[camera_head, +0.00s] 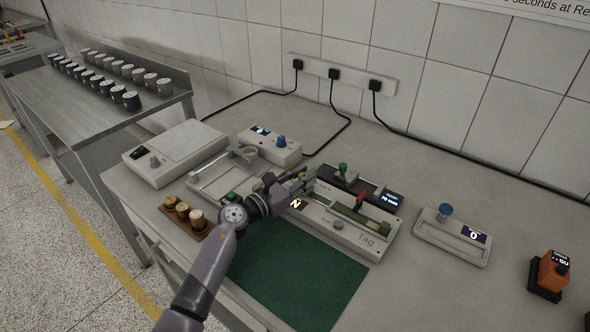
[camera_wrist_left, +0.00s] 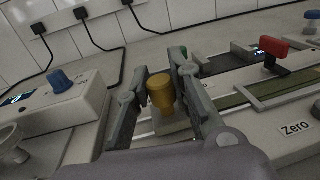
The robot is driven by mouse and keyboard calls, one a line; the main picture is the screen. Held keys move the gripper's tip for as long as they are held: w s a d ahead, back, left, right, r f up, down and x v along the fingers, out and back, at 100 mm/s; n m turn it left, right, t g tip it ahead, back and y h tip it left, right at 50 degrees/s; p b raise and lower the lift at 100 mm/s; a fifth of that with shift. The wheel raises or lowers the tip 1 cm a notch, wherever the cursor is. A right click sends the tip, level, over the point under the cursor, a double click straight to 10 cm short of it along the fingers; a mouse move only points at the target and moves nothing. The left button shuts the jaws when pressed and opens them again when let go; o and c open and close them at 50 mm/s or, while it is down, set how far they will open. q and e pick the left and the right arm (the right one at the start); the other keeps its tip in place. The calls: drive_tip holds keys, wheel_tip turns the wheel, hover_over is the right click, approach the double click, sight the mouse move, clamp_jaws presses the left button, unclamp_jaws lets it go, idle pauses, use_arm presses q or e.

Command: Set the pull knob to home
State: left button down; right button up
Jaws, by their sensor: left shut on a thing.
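My left gripper (camera_head: 292,184) reaches in over the left end of a long white device (camera_head: 351,240). In the left wrist view the left gripper (camera_wrist_left: 163,84) has one finger on each side of a gold knob (camera_wrist_left: 162,92) and is shut on it. I take this gold knob to be the pull knob. It stands on a pale block at the device's near end. In the head view the gripper hides it. The device carries a green strip (camera_head: 352,217) and a red handle (camera_head: 360,198). A "Zero" label (camera_wrist_left: 295,129) shows in the wrist view. My right gripper is not in view.
A box with a blue knob (camera_head: 281,141) stands behind left, beside a pale tray (camera_head: 209,192). A dark unit with a green knob (camera_head: 343,168) lies behind the device. A green mat (camera_head: 296,275) is clear in front. Brass weights (camera_head: 183,210) sit near the arm.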

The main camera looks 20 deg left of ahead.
use_arm(q)
drive_tip(key=d, duration=0.2)
drive_tip(key=s+d+p, duration=0.1)
drive_tip(key=d, duration=0.1)
drive_tip(key=s+d, duration=0.1)
drive_tip(key=shift+d, duration=0.4)
drive_tip(key=shift+s+d, duration=0.15)
drive_tip(key=shift+d, duration=0.05)
drive_tip(key=shift+f, duration=0.15)
drive_tip(key=c, duration=1.5)
unclamp_jaws()
drive_tip(key=shift+d, duration=0.15)
drive_tip(key=shift+o, duration=0.4)
